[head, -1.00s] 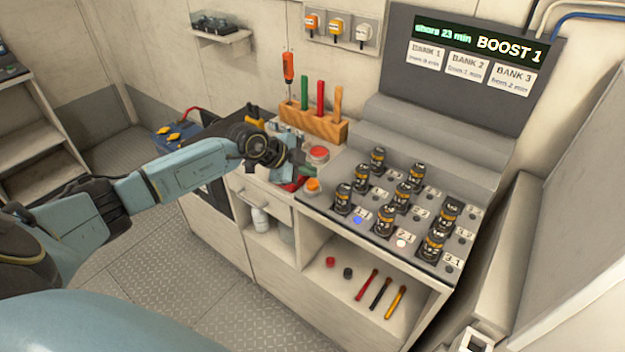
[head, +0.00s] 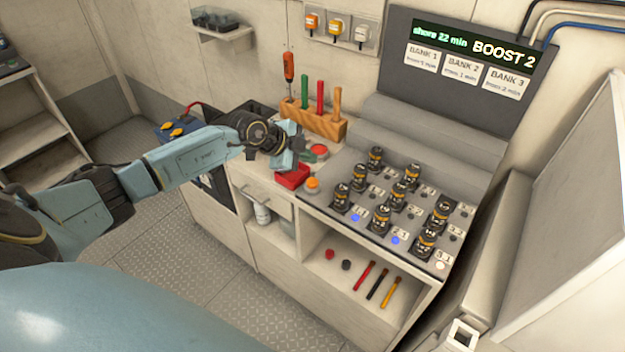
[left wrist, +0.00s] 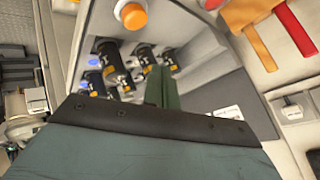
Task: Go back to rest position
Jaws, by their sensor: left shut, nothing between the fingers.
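My left gripper (head: 290,163) is raised over the counter, between the tool rack and the black-knobbed panel. In the left wrist view its fingers (left wrist: 163,88) show as a narrow dark green pair, closed together with nothing between them. An orange button (head: 312,184) sits to the right of the gripper, and it also shows in the left wrist view (left wrist: 131,13). A red box (head: 293,176) lies on the counter just below the gripper, partly hidden by it. My right gripper is not in view.
The panel (head: 378,234) carries several black knobs and two blue lights. A display (head: 474,45) behind reads BOOST 2. The wooden tool rack (head: 317,123) stands upright behind the gripper. Open floor (head: 190,280) lies in front of the cabinet.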

